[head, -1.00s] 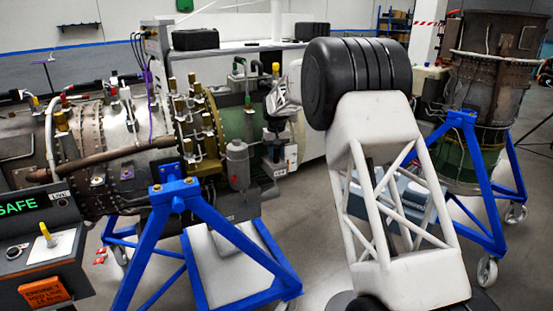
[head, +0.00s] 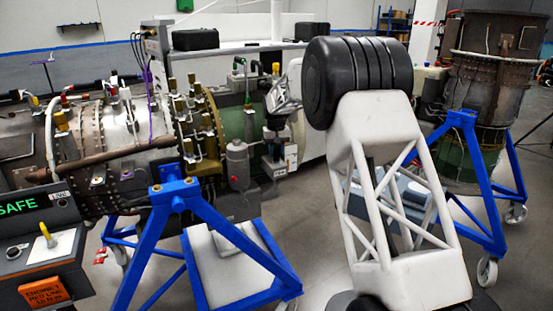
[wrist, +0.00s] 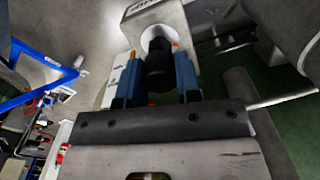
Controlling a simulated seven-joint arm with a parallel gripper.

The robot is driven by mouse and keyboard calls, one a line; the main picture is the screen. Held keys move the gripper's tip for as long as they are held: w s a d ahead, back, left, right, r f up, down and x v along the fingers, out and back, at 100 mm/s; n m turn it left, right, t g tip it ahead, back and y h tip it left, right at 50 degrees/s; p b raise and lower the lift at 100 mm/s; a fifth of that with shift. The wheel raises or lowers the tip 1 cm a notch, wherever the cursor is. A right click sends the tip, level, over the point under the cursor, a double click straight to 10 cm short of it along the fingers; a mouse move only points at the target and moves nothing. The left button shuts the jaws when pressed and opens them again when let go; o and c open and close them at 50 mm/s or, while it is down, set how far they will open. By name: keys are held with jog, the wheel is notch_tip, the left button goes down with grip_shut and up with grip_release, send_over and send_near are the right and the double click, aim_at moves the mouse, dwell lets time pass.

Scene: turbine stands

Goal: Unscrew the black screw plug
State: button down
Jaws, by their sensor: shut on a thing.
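In the wrist view the black screw plug (wrist: 158,72) is a dark round piece between two blue fingers. My gripper (wrist: 158,76) is shut on it, one finger on each side. Behind the plug is a round pale fitting (wrist: 157,38) on a grey block with lettering. I cannot tell whether the plug is still threaded into it. In the head view my gripper (head: 275,130) is at the right end of the turbine engine (head: 115,130), beside its green section. The plug cannot be made out there.
A blue stand (head: 205,220) carries the engine. Brass-coloured fittings (head: 198,125) and a grey cylinder (head: 238,165) stand close to the left of my gripper. A control box (head: 40,245) reading SAFE is at the lower left. Another turbine (head: 485,100) on a blue stand is at the right.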

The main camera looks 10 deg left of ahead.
jog(key=shift+r, duration=0.95)
dwell(0.5)
jog(key=shift+r, duration=2.75)
